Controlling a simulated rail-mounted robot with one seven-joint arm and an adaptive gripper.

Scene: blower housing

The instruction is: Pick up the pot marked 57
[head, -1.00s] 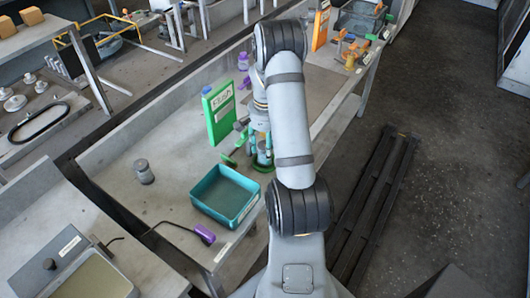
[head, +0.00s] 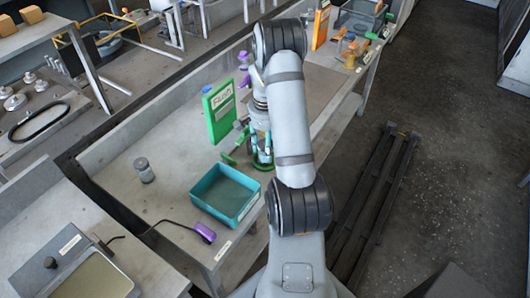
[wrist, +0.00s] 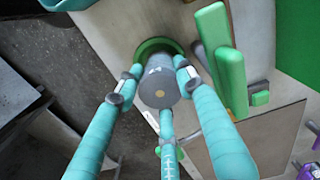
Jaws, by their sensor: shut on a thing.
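A grey cylindrical pot (wrist: 158,94) stands between the fingers of my gripper (wrist: 157,84) in the wrist view. Its dark side carries a small white mark that I cannot read clearly. My gripper's teal fingers are shut on this pot from several sides. A green ring-shaped piece (wrist: 158,46) lies at the pot's far end. In the head view my gripper (head: 263,159) is low over the bench, and the held pot is mostly hidden. Another grey pot (head: 144,171) stands on the bench to the left, apart from my gripper; its marking is too small to read.
A teal bin (head: 225,190) stands left of and in front of my gripper. A green container with a "Flush" label (head: 219,109) stands close behind it. A purple-handled tool (head: 205,233) lies near the bench's front edge. Bare bench lies around the left pot.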

